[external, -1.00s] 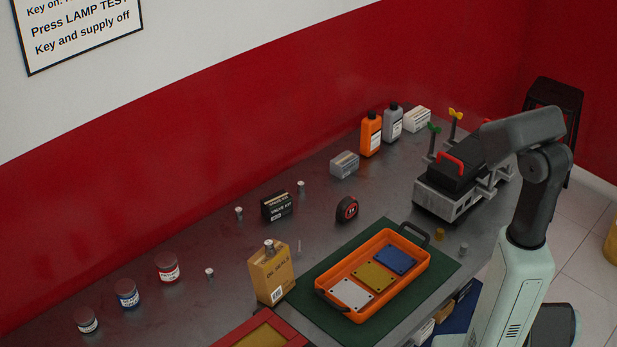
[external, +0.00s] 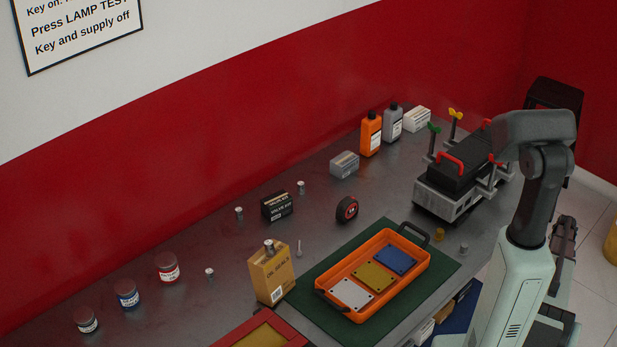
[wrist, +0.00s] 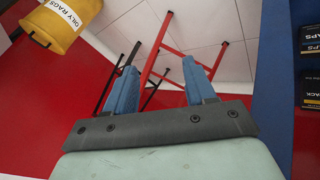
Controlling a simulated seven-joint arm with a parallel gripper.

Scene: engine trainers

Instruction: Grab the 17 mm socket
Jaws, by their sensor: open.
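Several small metal pieces stand on the bench in the external view. A grey cylinder (external: 463,248) and a brass-coloured one (external: 440,235) are right of the orange tray. Silver pieces with pale tops stand further left, one at the back (external: 301,187), one beside the black box (external: 239,213) and one near the jars (external: 209,272). No size marking is readable, so I cannot tell which is the 17 mm socket. My gripper (wrist: 159,66) is open and empty in the wrist view, its blue fingers wide apart over the floor, away from the bench top. No socket shows there.
The orange tray (external: 328,290) with coloured plates lies on a green mat (external: 448,274). An engine trainer (external: 445,204) stands at the bench's far right. A cardboard box (external: 270,277), bottles and jars line the bench. A yellow rag bin (wrist: 62,22) and red stand legs (wrist: 160,45) show below.

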